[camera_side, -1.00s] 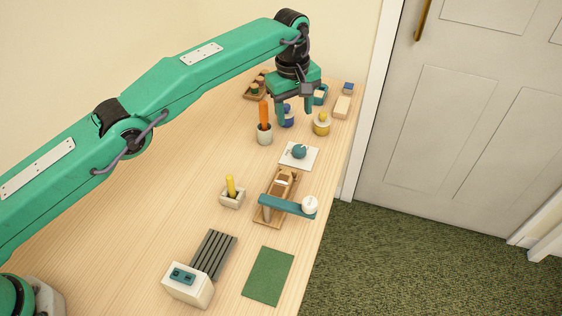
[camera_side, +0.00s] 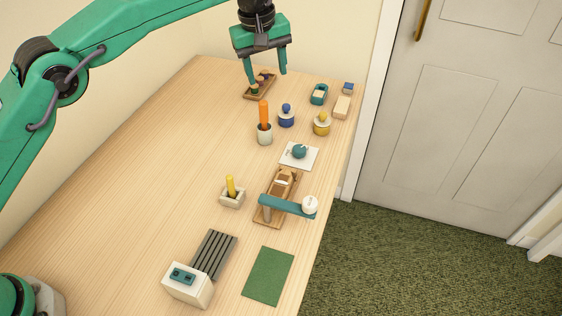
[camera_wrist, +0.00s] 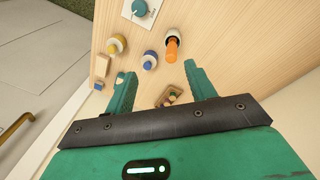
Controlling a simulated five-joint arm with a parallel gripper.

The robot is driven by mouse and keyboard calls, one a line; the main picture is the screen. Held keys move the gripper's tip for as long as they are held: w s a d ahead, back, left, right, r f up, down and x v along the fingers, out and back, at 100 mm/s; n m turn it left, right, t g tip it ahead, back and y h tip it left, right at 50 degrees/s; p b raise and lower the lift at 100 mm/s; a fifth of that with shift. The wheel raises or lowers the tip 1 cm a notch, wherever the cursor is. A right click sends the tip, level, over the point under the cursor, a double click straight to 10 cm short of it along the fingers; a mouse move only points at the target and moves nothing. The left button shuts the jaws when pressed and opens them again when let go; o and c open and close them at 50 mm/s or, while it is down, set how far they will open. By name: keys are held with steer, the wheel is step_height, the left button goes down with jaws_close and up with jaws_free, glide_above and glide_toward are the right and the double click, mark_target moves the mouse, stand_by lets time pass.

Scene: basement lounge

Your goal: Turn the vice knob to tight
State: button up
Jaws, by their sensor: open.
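A round teal knob (camera_side: 299,151) sits on a white square plate (camera_side: 312,161) near the table's right edge. The knob also shows at the top of the wrist view (camera_wrist: 140,8), cut by the frame edge. Any markings are too small to read. My gripper (camera_side: 267,78) is open and empty at the far end of the table, well beyond the knob. In the side view its fingers point down by a small wooden tray (camera_side: 261,94) with small pieces. That tray shows between the fingers in the wrist view (camera_wrist: 167,101).
Near the plate are a blue-topped jar (camera_side: 286,117), a yellow-topped jar (camera_side: 322,124) and a cup with an orange stick (camera_side: 264,134). Closer to the front stands a wooden fixture (camera_side: 267,221) with a teal bar (camera_side: 282,204) and white knob (camera_side: 309,204). The table's left side is clear.

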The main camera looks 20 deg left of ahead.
steer(key=s+a+r+m, duration=0.1)
steer(key=s+a+r, duration=0.3)
steer(key=a+r, duration=0.3)
steer(key=shift+m+t, duration=0.4)
steer(key=shift+a+r, duration=0.15)
steer(key=shift+a, duration=0.05)
steer(key=s+a+r+m+t, duration=0.1)
steer(key=s+a+r+m, duration=0.15)
steer(key=s+a, duration=0.45)
steer(key=s+a+r+m+t, duration=0.1)
steer(key=s+a+r, duration=0.2)
steer(key=s+a, duration=0.45)
steer(key=s+a+f+m, duration=0.1)
steer(key=s+f, duration=0.2)
steer(key=s, duration=0.3)
steer(key=s+a+f, duration=0.2)
steer(key=s+f, duration=0.1)
steer(key=s, duration=0.3)
steer(key=s+a+f+m+t, duration=0.1)
steer(key=s+f, duration=0.2)
steer(key=s, duration=0.4)
steer(key=shift+a+f+m+y, duration=0.25)
steer(key=shift+a+m+y, duration=0.1)
steer(key=shift+a+y, duration=0.05)
